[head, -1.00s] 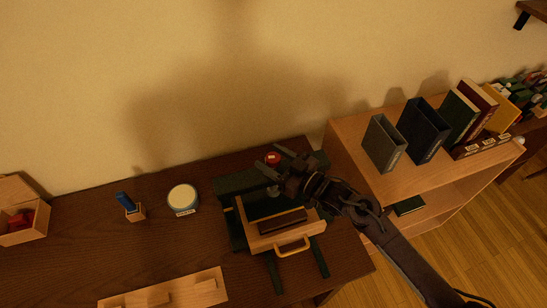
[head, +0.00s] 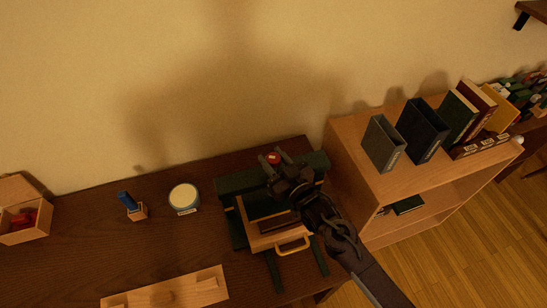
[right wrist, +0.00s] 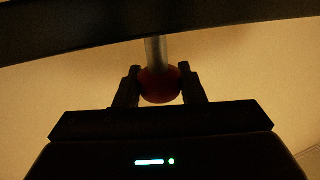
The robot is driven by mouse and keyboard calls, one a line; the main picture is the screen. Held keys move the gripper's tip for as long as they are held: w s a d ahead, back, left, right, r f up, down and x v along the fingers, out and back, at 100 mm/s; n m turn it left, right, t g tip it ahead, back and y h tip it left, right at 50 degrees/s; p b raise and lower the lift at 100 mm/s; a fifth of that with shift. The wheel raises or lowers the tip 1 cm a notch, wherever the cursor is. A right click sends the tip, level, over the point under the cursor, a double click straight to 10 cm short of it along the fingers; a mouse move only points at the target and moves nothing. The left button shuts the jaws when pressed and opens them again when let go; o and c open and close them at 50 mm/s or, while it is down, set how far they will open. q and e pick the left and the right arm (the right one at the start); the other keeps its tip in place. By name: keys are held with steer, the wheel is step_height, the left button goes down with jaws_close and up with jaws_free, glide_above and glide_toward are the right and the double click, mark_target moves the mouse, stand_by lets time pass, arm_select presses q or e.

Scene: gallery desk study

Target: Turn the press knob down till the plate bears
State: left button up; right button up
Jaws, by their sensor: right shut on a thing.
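The dark green press (head: 232,184) stands on the desk at the lower middle of the head view. Its red knob (head: 273,158) shows at the top, between my right gripper's fingers (head: 276,161). In the right wrist view the round red knob (right wrist: 160,86) sits at the end of a metal rod (right wrist: 156,50), with a finger against each side of it. My right gripper is shut on it. The press plate is hidden or too dark to make out, so I cannot tell whether it bears. My left gripper is out of view.
A wooden tray with a yellow handle (head: 292,247) is at the press's front. A wooden shelf (head: 350,155) with binders and books stands close on the right. A round tin (head: 184,197), a blue item in a small holder (head: 126,201) and a wooden strip (head: 190,291) are left.

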mark_target(278, 165)
steer(key=o, duration=1)
steer(key=shift+c, duration=0.2)
steer(key=shift+s+d+f, duration=0.1)
steer(key=shift+s+d, duration=0.05)
steer(key=shift+s, duration=0.1)
steer(key=b+v, duration=0.2)
steer(key=v, duration=0.4)
steer(key=shift+s+d, duration=0.1)
steer(key=shift+s, duration=0.15)
steer(key=shift+s+d, duration=0.2)
steer(key=shift+s, duration=0.1)
